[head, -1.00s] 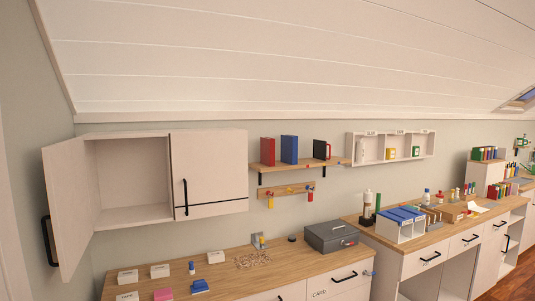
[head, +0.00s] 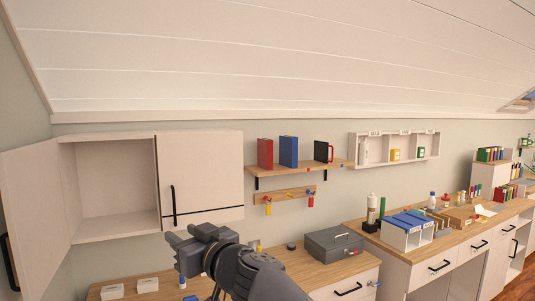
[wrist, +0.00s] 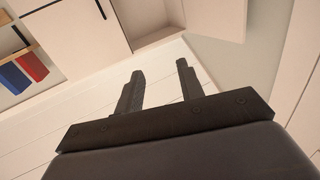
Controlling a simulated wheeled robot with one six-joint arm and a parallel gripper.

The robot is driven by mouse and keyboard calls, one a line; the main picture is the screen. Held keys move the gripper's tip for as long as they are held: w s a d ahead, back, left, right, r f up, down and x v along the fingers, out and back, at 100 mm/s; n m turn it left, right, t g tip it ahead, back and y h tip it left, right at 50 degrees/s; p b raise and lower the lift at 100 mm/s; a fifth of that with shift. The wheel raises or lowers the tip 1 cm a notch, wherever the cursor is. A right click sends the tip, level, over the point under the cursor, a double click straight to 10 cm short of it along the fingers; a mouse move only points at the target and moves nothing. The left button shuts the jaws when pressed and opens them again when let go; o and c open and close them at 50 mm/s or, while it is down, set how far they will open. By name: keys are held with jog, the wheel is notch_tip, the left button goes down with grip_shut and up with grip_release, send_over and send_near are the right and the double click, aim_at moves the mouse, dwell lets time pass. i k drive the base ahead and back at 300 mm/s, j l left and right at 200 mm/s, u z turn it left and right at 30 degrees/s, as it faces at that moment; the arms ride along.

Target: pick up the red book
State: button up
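The red book (head: 265,153) stands upright at the left end of a small wooden wall shelf (head: 300,169). A blue book (head: 288,151) stands to its right, then a black one with a red edge (head: 322,151). My gripper (head: 179,236) is in front of the wall cabinet's lower edge, left of and below the red book, and apart from it. In the wrist view the scene appears upside down. The red book (wrist: 32,66) is at far left there, beside the blue one. My gripper's fingers (wrist: 160,69) are spread with nothing between them.
The wall cabinet (head: 205,178) is left of the shelf, its left door (head: 35,210) swung open. A peg rail (head: 288,195) hangs below the shelf. The counter holds a grey box (head: 333,242). The sloped ceiling (head: 280,60) rises above. The wall in front of the books looks clear.

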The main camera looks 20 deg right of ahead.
aim_at(265, 146)
jog(key=i+l+z, duration=0.15)
jog(key=i+l, duration=0.2)
jog(key=i, duration=0.25)
jog(key=i+l+z, duration=0.2)
jog(key=i, duration=0.4)
jog(key=i+l+z, duration=0.15)
jog(key=i, duration=0.45)
jog(key=i+l+z, duration=0.15)
jog(key=i, duration=0.5)
